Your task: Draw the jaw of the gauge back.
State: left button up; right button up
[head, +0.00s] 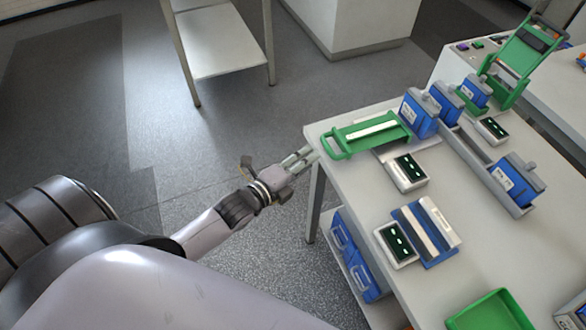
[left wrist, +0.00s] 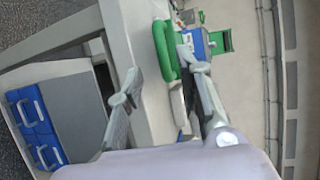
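The gauge appears to be the green frame (head: 372,134) with a pale bar across it, at the far left corner of the table. Its green loop handle (head: 334,147) points toward the table's left edge and shows large in the left wrist view (left wrist: 166,52). Which part is the jaw I cannot tell for certain. My left gripper (head: 301,158) is just off the table edge, close to the handle. In the left wrist view its two fingers (left wrist: 160,66) are spread, with the handle seen beyond the gap. No hold on the handle shows. My right gripper is out of view.
Floor left of the table is open.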

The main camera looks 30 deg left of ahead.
pick_arm(q)
jog(key=shift+v, duration=2.55)
jog(key=s+a+f+n+g+y, duration=0.1)
jog(key=s+a+f+n+g, duration=0.15)
jog(key=f, duration=0.65)
jog(key=s+a+f+n+g+y, duration=0.1)
jog(key=s+f+n+g, duration=0.2)
jog(key=f, duration=0.7)
jog(key=s+a+f+n+g+y, duration=0.1)
jog(key=s+f+n, duration=0.25)
jog(key=f, duration=0.55)
jog(key=s+d+f+n+g+b, duration=0.1)
jog(key=s+f+n+g, duration=0.3)
jog(key=s+f, duration=0.6)
jog(key=s+d+f+n+g+y, duration=0.1)
jog(key=s+f+n+g, duration=0.3)
jog(key=s+f, duration=0.6)
jog(key=s+d+n, duration=0.1)
jog(key=s+n, duration=0.1)
jog(key=s, duration=0.4)
jog(key=shift+s+d+f+b, duration=0.2)
jog(key=shift+s+d+b, duration=0.15)
jog(key=shift+d, duration=0.05)
